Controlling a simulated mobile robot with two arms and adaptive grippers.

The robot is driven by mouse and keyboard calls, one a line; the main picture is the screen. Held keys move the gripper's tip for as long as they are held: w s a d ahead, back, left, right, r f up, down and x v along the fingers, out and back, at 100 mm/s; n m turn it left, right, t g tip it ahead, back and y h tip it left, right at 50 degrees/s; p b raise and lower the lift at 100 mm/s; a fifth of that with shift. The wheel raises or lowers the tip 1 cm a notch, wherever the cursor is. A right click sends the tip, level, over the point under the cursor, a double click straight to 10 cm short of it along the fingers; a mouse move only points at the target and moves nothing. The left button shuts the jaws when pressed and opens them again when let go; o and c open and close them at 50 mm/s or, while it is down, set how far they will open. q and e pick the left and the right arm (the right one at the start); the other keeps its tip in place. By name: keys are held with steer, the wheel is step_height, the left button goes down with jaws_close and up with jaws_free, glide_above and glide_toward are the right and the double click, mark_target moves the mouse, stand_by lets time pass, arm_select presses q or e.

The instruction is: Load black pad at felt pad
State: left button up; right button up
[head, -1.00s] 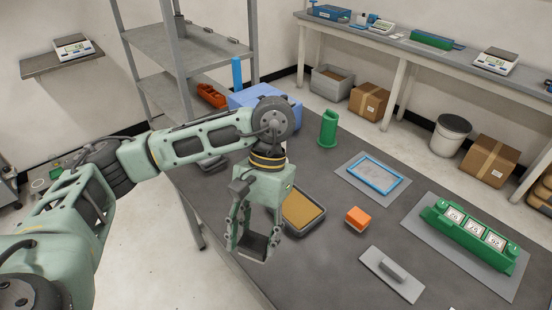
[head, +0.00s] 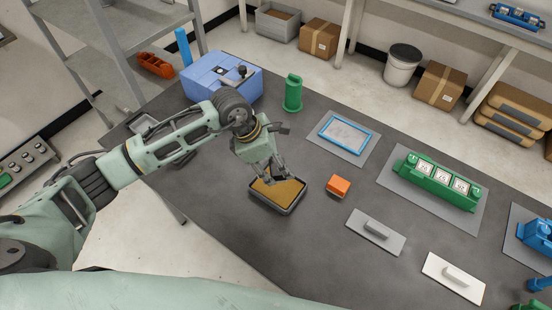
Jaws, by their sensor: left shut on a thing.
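My left gripper (head: 272,181) points down over a dark-rimmed tray (head: 284,212) with a flat tan surface, which I take to be the felt pad. The gripper is shut on a small dark thing that looks like the black pad; the fingers hide most of it. The fingertips are low at the far left part of the tan surface, and I cannot tell whether the dark thing touches it. My right gripper is not in view.
An orange block (head: 339,187) stands just right of the tray. A grey plate with a handle (head: 376,230), a white one (head: 455,277), a blue frame (head: 345,133), a green cylinder (head: 293,94), a green counter box (head: 438,181) and a blue case (head: 222,77) share the dark table.

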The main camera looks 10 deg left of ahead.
mark_target(276, 173)
arm_select(q)
steer(key=shift+w+f, duration=0.15)
steer(key=shift+f+b, duration=0.3)
steer(key=shift+f, duration=0.4)
step_height(276, 173, down, 3)
steer(key=shift+r+b, duration=0.15)
steer(key=shift+b, duration=0.85)
steer(key=shift+f+b, duration=0.45)
steer(key=shift+f, duration=0.45)
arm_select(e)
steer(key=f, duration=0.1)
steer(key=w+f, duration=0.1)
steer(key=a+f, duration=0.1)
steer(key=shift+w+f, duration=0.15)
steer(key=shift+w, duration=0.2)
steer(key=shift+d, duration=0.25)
